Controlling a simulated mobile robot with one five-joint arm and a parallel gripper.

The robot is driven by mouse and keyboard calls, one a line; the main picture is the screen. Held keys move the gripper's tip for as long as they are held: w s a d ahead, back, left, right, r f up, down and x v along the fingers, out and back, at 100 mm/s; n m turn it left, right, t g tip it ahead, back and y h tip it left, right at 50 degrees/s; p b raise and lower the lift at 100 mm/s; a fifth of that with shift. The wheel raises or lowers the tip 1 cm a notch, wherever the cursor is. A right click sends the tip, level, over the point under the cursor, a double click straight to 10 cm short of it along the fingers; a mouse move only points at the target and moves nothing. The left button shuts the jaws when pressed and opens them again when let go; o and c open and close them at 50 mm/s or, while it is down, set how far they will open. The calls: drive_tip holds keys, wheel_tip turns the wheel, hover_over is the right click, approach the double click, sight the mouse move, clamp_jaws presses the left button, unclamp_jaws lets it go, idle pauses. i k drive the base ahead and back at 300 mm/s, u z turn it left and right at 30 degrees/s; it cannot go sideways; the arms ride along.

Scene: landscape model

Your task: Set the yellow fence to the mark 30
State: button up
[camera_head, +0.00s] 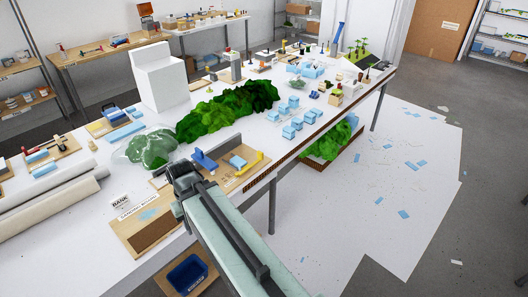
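A yellow bar (254,165), which looks like the yellow fence, sits on the right part of a wooden board (228,184) at the table's front edge. A light-blue block (238,161) sits just left of it, and a darker blue piece (205,160) stands further left. No scale or mark 30 is legible at this size. My gripper (184,171) is at the dark far end of my arm, over the board's left side and left of the yellow bar. It appears apart from the bar. Its fingers are too small and dark to show whether they are open.
Green model hedges (232,108) and a clear-covered green clump (150,148) lie behind the board. Several light-blue blocks (289,131) stand to the right. A white tower (160,78) stands further back.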

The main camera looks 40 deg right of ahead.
sight(260, 154)
drive_tip(key=u, duration=0.1)
drive_tip(key=i, duration=1.1)
drive_tip(key=u, duration=0.3)
